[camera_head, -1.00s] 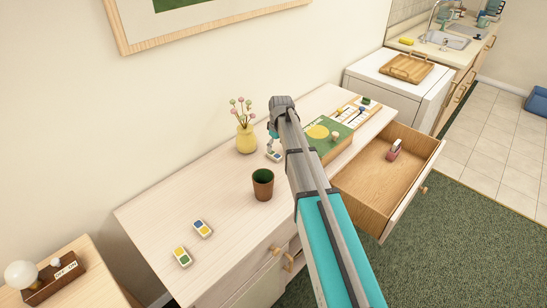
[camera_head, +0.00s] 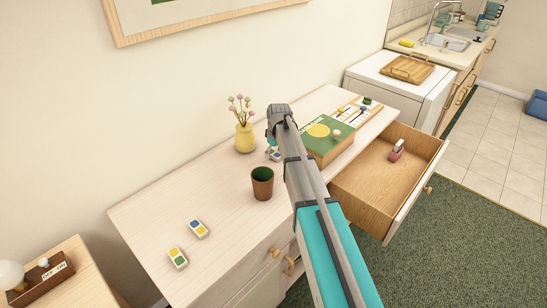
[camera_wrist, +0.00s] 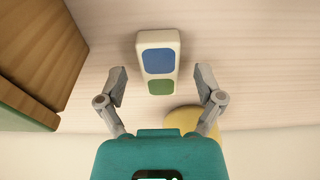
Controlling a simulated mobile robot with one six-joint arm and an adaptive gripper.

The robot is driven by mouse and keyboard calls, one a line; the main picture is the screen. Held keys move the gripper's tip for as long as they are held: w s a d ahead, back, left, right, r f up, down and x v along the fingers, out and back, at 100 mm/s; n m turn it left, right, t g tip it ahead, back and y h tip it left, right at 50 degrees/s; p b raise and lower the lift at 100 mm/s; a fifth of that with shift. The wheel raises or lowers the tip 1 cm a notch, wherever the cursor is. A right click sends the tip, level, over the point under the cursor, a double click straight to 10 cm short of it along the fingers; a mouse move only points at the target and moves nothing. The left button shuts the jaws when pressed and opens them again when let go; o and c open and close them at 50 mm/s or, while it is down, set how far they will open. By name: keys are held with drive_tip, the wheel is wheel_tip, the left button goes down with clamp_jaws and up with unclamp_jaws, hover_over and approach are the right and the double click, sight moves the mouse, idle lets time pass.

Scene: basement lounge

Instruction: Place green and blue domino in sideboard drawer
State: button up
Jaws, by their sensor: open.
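The green and blue domino (camera_wrist: 157,62) is a white block with one blue and one green half, lying on the sideboard top (camera_head: 225,195). My gripper (camera_wrist: 160,82) is open above it, with a finger on either side of the domino's green end and gaps between. In the head view the domino (camera_head: 276,156) is partly hidden by my gripper (camera_head: 271,149). The sideboard drawer (camera_head: 376,184) is pulled open at the right, with a small dark red object (camera_head: 397,150) inside.
A yellow vase (camera_head: 245,138) stands just behind my gripper. A brown pot (camera_head: 262,183), a green game box (camera_head: 326,140), a blue and yellow domino (camera_head: 199,229) and a yellow and green domino (camera_head: 177,258) also occupy the top. Its front left is largely clear.

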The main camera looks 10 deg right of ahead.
sight(273, 153)
idle(0.4)
drive_tip(key=c, duration=1.1)
drive_tip(key=shift+r, duration=0.15)
wheel_tip(273, 153, up, 3)
drive_tip(key=p, duration=0.3)
drive_tip(key=s+r+p, duration=0.3)
drive_tip(key=s, duration=0.1)
drive_tip(key=s+r+p, duration=0.3)
drive_tip(key=s, duration=0.2)
drive_tip(key=s+r+p, duration=0.3)
drive_tip(key=s+p, duration=0.1)
drive_tip(key=s, duration=0.1)
drive_tip(key=shift+a+r, duration=0.35)
drive_tip(key=shift+a, duration=0.05)
